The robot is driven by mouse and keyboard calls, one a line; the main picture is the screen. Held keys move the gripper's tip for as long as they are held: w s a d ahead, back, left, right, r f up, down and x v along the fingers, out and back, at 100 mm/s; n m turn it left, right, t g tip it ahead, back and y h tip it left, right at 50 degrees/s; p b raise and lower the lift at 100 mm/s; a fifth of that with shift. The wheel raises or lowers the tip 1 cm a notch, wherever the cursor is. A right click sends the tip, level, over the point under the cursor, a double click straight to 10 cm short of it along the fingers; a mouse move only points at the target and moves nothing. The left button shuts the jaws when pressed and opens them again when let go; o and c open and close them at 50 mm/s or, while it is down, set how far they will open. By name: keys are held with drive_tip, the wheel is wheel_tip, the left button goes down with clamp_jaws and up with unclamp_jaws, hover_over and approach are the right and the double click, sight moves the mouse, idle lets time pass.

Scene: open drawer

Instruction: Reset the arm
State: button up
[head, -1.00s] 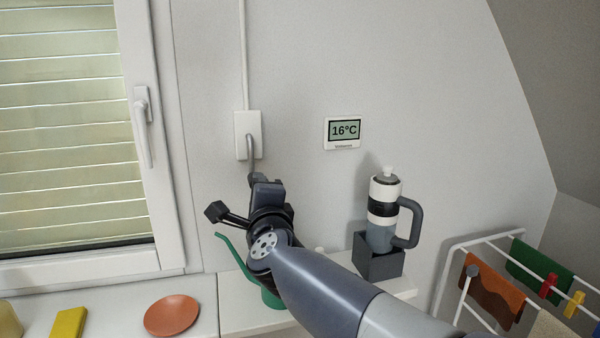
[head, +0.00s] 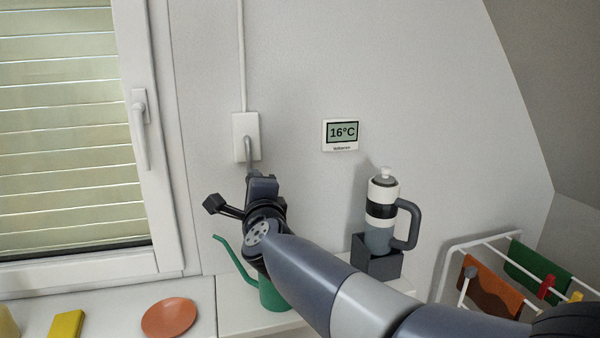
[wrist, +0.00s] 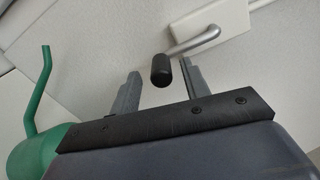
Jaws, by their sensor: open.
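My gripper (head: 254,178) is up near the wall, just below a white wall box with a grey lever (head: 248,151). In the wrist view my gripper (wrist: 160,78) is open, with its two grey fingers apart. The lever (wrist: 193,44) shows there too, and its black end (wrist: 161,70) lies in the gap between the fingertips as seen from the wrist. I cannot tell whether it touches them. Nothing is held. In the head view my arm reaches in from the lower right, and my wrist hides part of the gripper.
A green watering can (head: 268,293) stands on the ledge below my wrist, and shows at left in the wrist view (wrist: 30,155). A bottle (head: 381,232) stands in a dark holder (head: 376,262) to the right. An orange plate (head: 169,317) lies left. A drying rack (head: 484,240) is far right.

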drive_tip(key=v, duration=1)
drive_tip(key=x, duration=1)
drive_tip(key=shift+w, duration=0.4)
drive_tip(key=shift+w+d+n, duration=0.2)
drive_tip(key=shift+w+n, duration=0.05)
drive_tip(key=shift+n, duration=0.15)
drive_tip(key=w+d+r+n+p, duration=0.2)
drive_tip(key=d+r+n+p, duration=0.5)
drive_tip(key=n+p, duration=1)
wheel_tip(320, 180, up, 2)
drive_tip(key=shift+d+n, duration=0.25)
drive_tip(key=shift+n, duration=0.35)
